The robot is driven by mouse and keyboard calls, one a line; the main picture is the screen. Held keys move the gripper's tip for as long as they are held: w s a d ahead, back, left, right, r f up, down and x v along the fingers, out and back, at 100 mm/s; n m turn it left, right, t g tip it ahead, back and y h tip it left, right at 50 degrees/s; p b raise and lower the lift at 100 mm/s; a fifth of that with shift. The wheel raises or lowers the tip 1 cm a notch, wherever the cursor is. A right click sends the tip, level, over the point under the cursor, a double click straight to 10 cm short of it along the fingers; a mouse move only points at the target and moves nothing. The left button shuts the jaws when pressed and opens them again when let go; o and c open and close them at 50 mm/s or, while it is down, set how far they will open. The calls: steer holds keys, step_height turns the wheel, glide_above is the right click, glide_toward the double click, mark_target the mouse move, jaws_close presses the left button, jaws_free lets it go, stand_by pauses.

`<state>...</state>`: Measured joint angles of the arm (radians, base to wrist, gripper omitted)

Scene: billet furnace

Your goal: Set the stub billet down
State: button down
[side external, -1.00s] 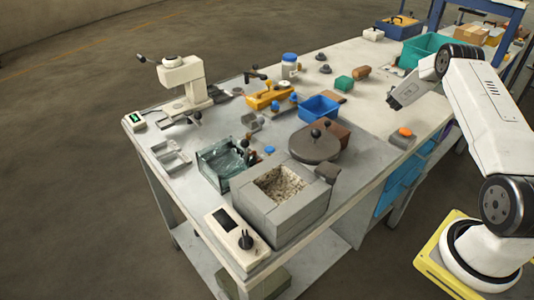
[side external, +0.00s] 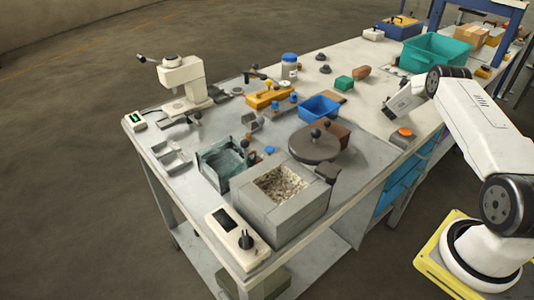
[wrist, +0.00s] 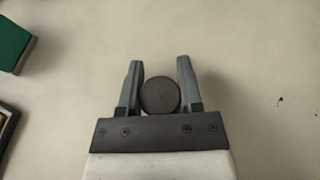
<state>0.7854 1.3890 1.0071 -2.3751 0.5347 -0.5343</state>
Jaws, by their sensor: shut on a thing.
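The stub billet (wrist: 160,95) shows in the wrist view as a dark, round end face between my two fingers. My gripper (wrist: 158,80) is shut on it, one finger at each side. Pale bench top lies beyond the fingertips; I cannot tell whether the billet touches it. In the side view my gripper (side external: 390,113) is low over the right part of the bench (side external: 372,118), pointing down and left. The billet cannot be made out there.
A green block (side external: 344,83) and a brown cylinder (side external: 362,72) lie beyond my gripper. A blue bin (side external: 320,108) stands to its left, a teal bin (side external: 432,50) behind, and an orange-topped button box (side external: 403,135) in front. Bare bench surrounds the gripper.

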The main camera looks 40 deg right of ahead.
steer(key=shift+f, duration=0.15)
steer(key=shift+c, duration=1.3)
jaws_free()
steer(key=shift+v, duration=6.05)
